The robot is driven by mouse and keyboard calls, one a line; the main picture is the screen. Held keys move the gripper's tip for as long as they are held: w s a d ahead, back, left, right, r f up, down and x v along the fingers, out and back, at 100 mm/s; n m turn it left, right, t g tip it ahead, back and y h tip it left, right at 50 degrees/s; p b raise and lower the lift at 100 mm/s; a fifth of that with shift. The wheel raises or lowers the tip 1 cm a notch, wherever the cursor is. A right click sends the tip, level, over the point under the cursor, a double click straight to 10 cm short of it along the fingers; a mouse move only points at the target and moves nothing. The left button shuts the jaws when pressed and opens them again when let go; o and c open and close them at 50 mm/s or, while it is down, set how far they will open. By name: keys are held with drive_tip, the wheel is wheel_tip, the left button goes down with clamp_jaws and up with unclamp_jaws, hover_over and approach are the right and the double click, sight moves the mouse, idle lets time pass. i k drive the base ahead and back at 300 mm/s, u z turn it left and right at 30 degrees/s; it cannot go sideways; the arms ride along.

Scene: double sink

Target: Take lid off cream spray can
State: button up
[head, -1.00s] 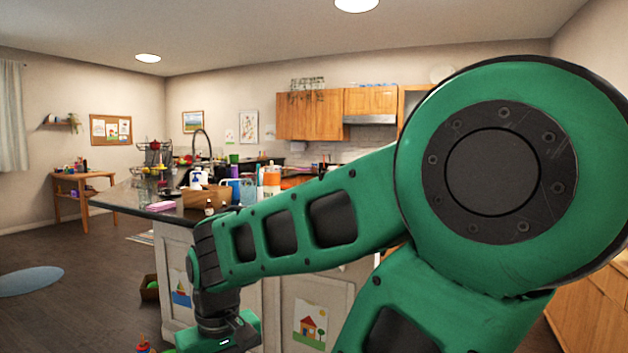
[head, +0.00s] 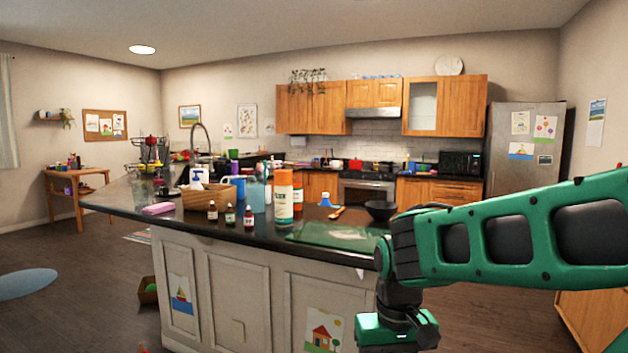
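A tall can (head: 284,206) with a white body and an orange top (head: 284,178) stands upright on the dark island counter in the head view. It looks like the cream spray can, though its label is too small to read. The orange top sits on the can. My wrist is at the lower right, in front of the island and below the counter top, to the right of the can and apart from it. My gripper's fingers do not show; they are beyond the bottom of the frame.
Small dark bottles (head: 248,217), a wooden box (head: 198,197) and a blue cup (head: 238,187) crowd the counter left of the can. A second orange-and-white container (head: 297,195) stands close behind it. A green translucent board (head: 335,235) and black bowl (head: 381,210) lie right.

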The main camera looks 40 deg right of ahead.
sight(281, 178)
drive_tip(key=z, duration=0.1)
drive_tip(key=i, duration=1)
drive_tip(key=u, duration=0.05)
